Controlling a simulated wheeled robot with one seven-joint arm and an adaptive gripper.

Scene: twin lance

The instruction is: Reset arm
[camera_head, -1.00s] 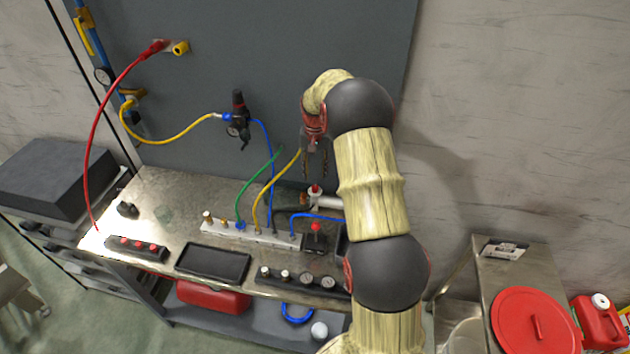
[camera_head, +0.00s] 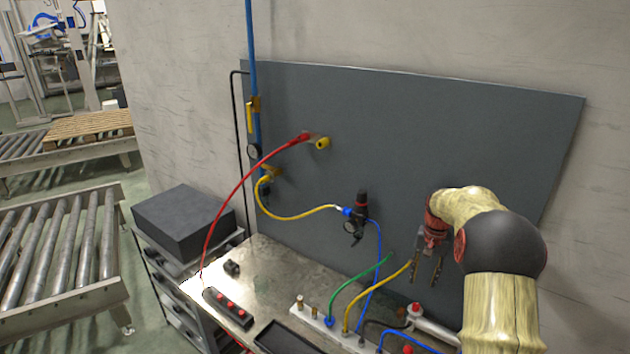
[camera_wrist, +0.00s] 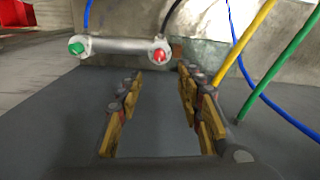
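My arm stands at the right in the head view, bent over at the top. My gripper (camera_head: 427,268) points down in front of the grey panel (camera_head: 340,110), above the right part of the metal workbench (camera_head: 262,258). In the wrist view the two yellow-and-dark fingers of my gripper (camera_wrist: 158,95) are spread apart, with nothing between them. A silver cylinder with a green end and a red end (camera_wrist: 120,46) lies beyond the fingertips. In the head view the cylinder (camera_head: 435,326) is below my gripper, partly cut by my arm.
Yellow (camera_head: 377,301), green (camera_head: 358,288) and blue (camera_head: 377,250) hoses rise close beside my gripper on its left. A red hose (camera_head: 225,205) arcs at the panel's left. A black box (camera_head: 185,220) and roller conveyors (camera_head: 60,250) stand at left.

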